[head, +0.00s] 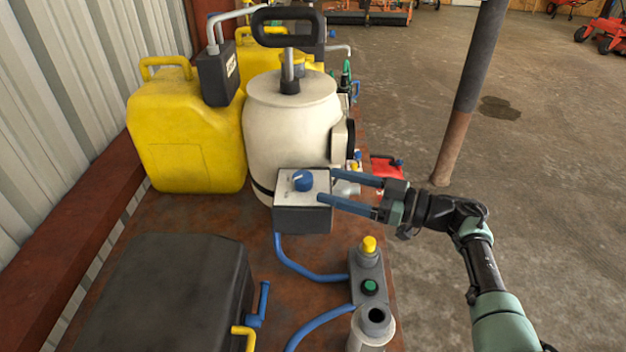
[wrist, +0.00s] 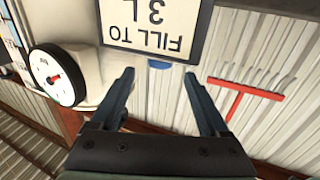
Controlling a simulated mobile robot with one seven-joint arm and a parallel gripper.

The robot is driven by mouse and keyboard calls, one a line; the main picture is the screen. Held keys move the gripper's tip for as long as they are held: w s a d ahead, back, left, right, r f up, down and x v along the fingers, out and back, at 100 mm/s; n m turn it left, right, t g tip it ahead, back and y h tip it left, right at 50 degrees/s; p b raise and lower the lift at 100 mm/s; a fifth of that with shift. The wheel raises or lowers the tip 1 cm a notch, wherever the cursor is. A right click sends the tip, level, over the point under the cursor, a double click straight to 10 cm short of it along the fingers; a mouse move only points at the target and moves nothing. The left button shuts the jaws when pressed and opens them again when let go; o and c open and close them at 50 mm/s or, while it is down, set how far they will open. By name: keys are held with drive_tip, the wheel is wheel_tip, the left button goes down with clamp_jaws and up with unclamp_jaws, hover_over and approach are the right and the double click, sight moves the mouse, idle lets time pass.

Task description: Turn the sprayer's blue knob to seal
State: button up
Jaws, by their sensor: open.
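The sprayer (head: 287,125) is a cream tank with a black top handle, standing on the rusty bench. A grey box with a pale top sits at its front, bearing the blue knob (head: 303,181), which has a white pointer mark. My gripper (head: 327,186) is open and empty, just right of the knob, its two blue fingers pointing left towards it. The fingertips look apart from the knob; their height over it is hard to judge. In the wrist view my gripper (wrist: 158,76) is spread below an upside-down "FILL TO 3 L" sign (wrist: 152,25). A blue sliver at the sign's edge is unclear.
A yellow jerrycan (head: 187,135) stands left of the sprayer. A black case (head: 165,290) lies in front. A grey fitting with yellow and green buttons (head: 368,270) and blue hoses are near the bench's right edge. A post (head: 470,90) rises beyond my arm.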

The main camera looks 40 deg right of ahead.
drive_tip(key=b+v, duration=0.1)
drive_tip(key=v, duration=0.4)
drive_tip(key=shift+s+d, duration=0.15)
drive_tip(key=shift+s, duration=0.15)
